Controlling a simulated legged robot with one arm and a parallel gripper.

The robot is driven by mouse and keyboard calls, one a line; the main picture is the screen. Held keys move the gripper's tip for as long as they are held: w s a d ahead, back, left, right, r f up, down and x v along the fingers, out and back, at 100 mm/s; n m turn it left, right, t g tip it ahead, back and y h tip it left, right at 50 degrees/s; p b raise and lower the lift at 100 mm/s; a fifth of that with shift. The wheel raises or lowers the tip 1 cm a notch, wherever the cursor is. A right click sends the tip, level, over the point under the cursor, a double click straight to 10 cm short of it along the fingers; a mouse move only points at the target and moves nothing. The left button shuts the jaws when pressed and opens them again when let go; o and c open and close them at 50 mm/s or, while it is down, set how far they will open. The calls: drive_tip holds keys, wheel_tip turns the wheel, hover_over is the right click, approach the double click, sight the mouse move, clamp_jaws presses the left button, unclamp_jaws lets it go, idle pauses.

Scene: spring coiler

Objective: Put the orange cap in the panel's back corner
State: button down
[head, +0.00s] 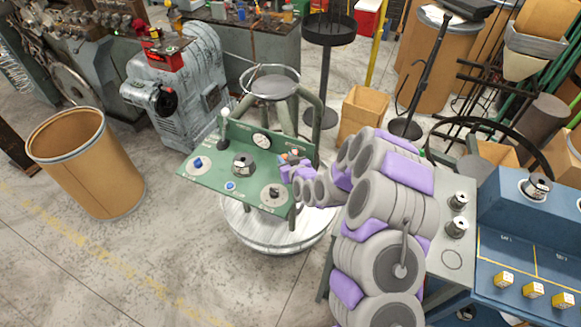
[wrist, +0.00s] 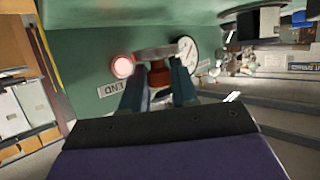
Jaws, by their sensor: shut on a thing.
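The green panel (head: 212,178) stands on a round white base. It has a sloped top and a raised back board with a white gauge (head: 261,140). My gripper (head: 291,165) is at the panel's back right corner, close to the back board. In the wrist view, my gripper (wrist: 159,87) has its fingers shut on the orange cap (wrist: 159,76), which looks dark and partly hidden between the fingertips. The back board with a lit red lamp (wrist: 122,66), a gauge (wrist: 187,50) and an END label lies just beyond. I cannot tell whether the cap touches the panel.
The panel also carries a blue knob (head: 197,163), a dark central fitting (head: 242,165), a small blue part (head: 231,186) and a disc with a dark knob (head: 273,192). A blue bench (head: 520,240) is at right.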

drive_tip(key=f, duration=0.1)
drive_tip(key=a+f, duration=0.1)
drive_tip(key=f, duration=0.1)
drive_tip(key=shift+s+a+b, duration=0.25)
drive_tip(key=shift+s+b, duration=0.05)
drive_tip(key=shift+b, duration=0.05)
drive_tip(key=d, duration=0.4)
drive_tip(key=shift+w+d+f, duration=0.2)
drive_tip(key=shift+w+f, duration=0.1)
drive_tip(key=c, duration=1.2)
unclamp_jaws()
drive_tip(key=shift+d+r, duration=0.1)
drive_tip(key=shift+d, duration=0.2)
drive_tip(key=shift+o, duration=0.8)
drive_tip(key=shift+r, duration=0.1)
drive_tip(key=shift+o, duration=0.9)
drive_tip(key=a, duration=0.2)
drive_tip(key=shift+a, duration=0.4)
drive_tip(key=shift+s+a, duration=0.15)
drive_tip(key=shift+a, duration=0.2)
drive_tip(key=shift+d, duration=0.85)
drive_tip(key=shift+s+r, duration=0.15)
drive_tip(key=shift+s, duration=0.2)
drive_tip(key=p+v, duration=0.2)
drive_tip(key=v, duration=0.9)
drive_tip(key=shift+a, duration=0.1)
